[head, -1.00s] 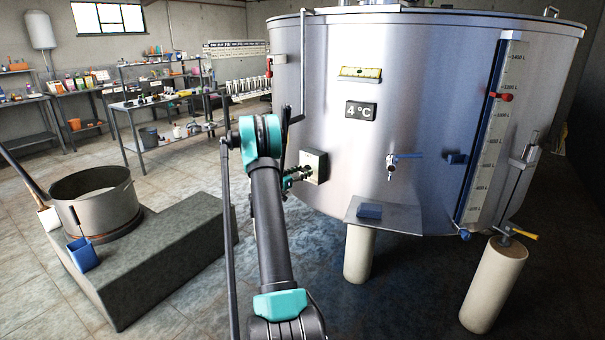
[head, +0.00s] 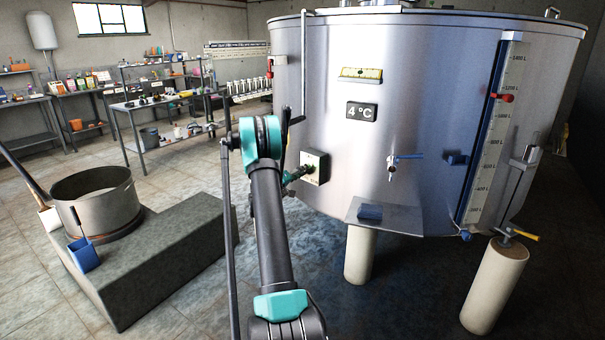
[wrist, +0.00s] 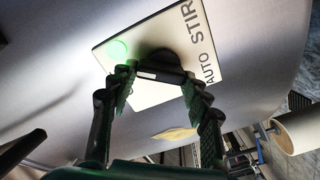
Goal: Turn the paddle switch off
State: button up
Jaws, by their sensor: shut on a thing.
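The paddle switch (wrist: 160,74) is a dark bar on a round hub, on a pale plate (wrist: 150,45) lettered "AUTO STIR". A green light (wrist: 118,50) glows on the plate. The plate shows in the head view (head: 320,160) on the side of the steel tank (head: 430,110). My gripper (wrist: 160,82) is at the plate, its two fingers shut on the paddle from either side; in the head view (head: 304,173) it is small and partly hidden by my arm. The bar lies nearly level in the wrist view, slightly tilted.
A crank rod (head: 304,60) hangs down the tank's side just above the plate. A blue-handled tap (head: 405,156) and a small shelf (head: 395,216) are to the right. A concrete block with a pot (head: 130,205) stands left on the floor.

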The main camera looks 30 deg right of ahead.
jog(key=shift+w+f+n, duration=0.1)
jog(key=shift+n, duration=1.7)
jog(key=shift+w+f+n, duration=0.1)
jog(key=shift+n, duration=1.7)
jog(key=o, duration=1.2)
jog(key=shift+r, duration=0.1)
jog(key=shift+c, duration=0.2)
jog(key=v, duration=1.2)
jog(key=shift+a, duration=0.1)
jog(key=shift+s, duration=0.15)
